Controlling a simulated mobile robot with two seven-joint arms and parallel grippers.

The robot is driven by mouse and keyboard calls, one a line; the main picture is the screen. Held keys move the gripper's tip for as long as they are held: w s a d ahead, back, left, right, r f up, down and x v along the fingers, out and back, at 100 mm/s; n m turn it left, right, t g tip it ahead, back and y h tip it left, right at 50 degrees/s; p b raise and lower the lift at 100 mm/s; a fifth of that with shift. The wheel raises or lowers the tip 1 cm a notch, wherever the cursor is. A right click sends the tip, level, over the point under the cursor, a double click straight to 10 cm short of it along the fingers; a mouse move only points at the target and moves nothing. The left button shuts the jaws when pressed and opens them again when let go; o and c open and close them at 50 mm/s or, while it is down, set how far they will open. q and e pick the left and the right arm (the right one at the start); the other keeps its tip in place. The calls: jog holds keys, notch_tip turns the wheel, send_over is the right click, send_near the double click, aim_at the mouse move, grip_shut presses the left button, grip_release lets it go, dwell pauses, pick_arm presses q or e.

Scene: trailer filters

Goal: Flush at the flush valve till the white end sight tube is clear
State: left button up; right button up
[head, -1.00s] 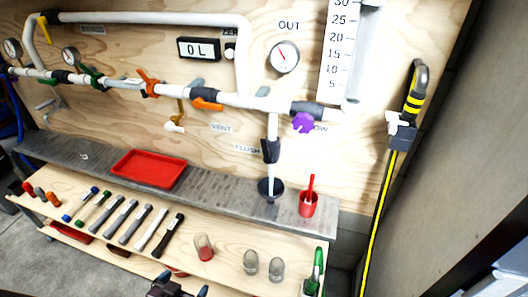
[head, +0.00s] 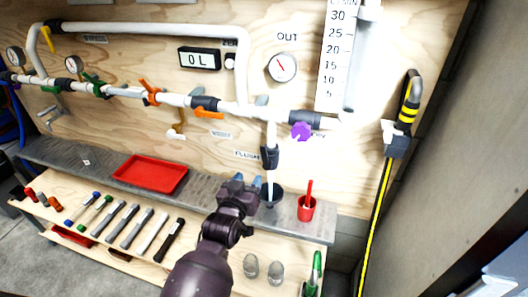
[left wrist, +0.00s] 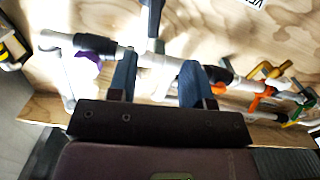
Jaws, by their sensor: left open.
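The flush branch is a white pipe (head: 271,132) that drops from the main line beside the FLUSH label. It has a black fitting (head: 270,157), and a short pale tube (head: 270,184) runs below it into a black cup (head: 273,199). I cannot tell whether this tube is the white end sight tube, nor how clear it is. My left gripper (head: 247,181) is open and empty, in front of the shelf, just left of the tube and below the fitting in the picture. In the left wrist view its blue fingers (left wrist: 156,72) are spread, with the pipework beyond. My right gripper is not in view.
A purple knob (head: 301,131) is right of the branch. Orange handles (head: 209,114) are on the main line. A red cup (head: 306,209) stands right of the black cup, and a red tray (head: 150,173) lies left. Tools and clear cups (head: 250,266) lie on the lower shelf.

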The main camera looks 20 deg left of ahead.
aim_at(264, 155)
pick_arm(q)
jog(key=shift+n+t, duration=0.4)
jog(key=shift+w+d+f, duration=0.1)
jog(key=shift+w+d, duration=0.1)
jog(key=shift+w, duration=1.85)
jog(key=shift+w+d+r, duration=0.1)
jog(key=shift+w+d, duration=0.15)
jog(key=shift+w, duration=1.75)
jog(key=shift+w+d+f, duration=0.1)
jog(key=shift+w+d, duration=0.1)
jog(key=shift+w, duration=1.85)
grip_shut()
